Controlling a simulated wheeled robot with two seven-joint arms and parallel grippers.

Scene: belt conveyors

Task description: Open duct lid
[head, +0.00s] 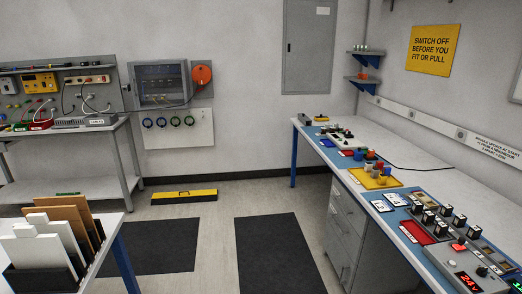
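No part is clearly marked as the duct lid. A long white trunking (423,121) runs along the right wall above the bench, its cover looking shut. A low yellow-topped box with a dark strip (184,196) lies on the floor near the back wall; I cannot tell whether it is a duct. Neither of my grippers shows in the head view.
A long bench (338,164) with switches and colored parts stands at right. A shelved workbench (66,134) is at left, and a rack of boards (55,235) is at front left. Dark mats (278,254) lie on the open floor between.

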